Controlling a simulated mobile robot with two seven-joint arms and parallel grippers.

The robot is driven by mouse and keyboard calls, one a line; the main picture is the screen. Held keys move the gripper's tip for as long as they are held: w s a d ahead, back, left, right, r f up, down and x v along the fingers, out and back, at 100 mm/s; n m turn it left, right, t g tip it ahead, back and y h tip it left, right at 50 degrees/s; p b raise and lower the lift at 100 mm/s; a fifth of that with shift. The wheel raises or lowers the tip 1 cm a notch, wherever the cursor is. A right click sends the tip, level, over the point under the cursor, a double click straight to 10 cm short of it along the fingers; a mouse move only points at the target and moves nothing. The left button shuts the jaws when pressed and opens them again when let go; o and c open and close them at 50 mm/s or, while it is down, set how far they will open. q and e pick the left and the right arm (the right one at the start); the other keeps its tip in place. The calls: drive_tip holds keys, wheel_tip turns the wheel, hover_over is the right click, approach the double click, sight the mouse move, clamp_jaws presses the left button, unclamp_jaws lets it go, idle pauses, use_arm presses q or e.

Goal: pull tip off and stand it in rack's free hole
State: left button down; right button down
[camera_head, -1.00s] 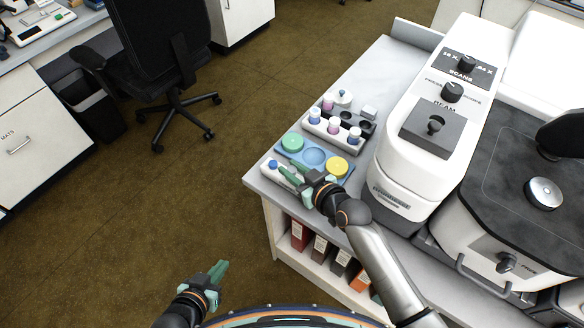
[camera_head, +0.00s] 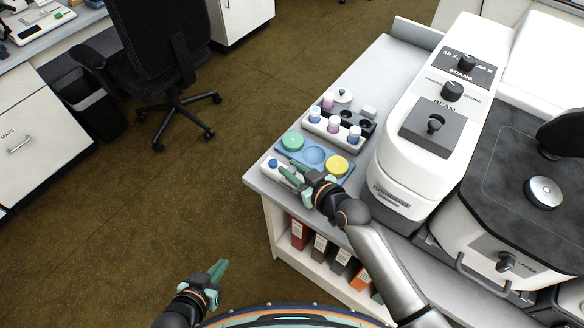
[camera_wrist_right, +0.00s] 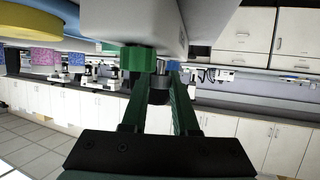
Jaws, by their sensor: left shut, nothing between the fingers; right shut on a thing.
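My right gripper (camera_head: 288,169) is at a small white block (camera_head: 270,174) at the bench's front left corner. In the right wrist view, my right gripper (camera_wrist_right: 159,92) is shut on a small dark tip (camera_wrist_right: 158,96) below a grey metal stem (camera_wrist_right: 160,68) at the white block (camera_wrist_right: 172,25). I cannot tell if tip and stem are joined. My left gripper (camera_head: 218,270) is shut and empty, away from the bench.
A blue tray (camera_head: 303,158) beside the block holds a green disc (camera_head: 292,141) and a yellow disc (camera_head: 337,166), with an empty well between. The large white microscope (camera_head: 400,170) stands close on the right. A small white lidded pot (camera_head: 343,96) stands behind the rack.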

drive_tip(key=shift+f+b, duration=0.3)
drive_tip(key=shift+f, duration=0.45)
idle(1.1)
drive_tip(key=shift+r+p, duration=0.85)
drive_tip(key=shift+p, duration=0.05)
idle(0.5)
drive_tip(key=shift+f+b, duration=0.3)
drive_tip(key=shift+f, duration=0.5)
idle(1.4)
drive_tip(key=shift+r+p, duration=0.8)
drive_tip(key=shift+p, duration=0.15)
idle(0.4)
drive_tip(key=shift+f, duration=0.25)
idle(1.0)
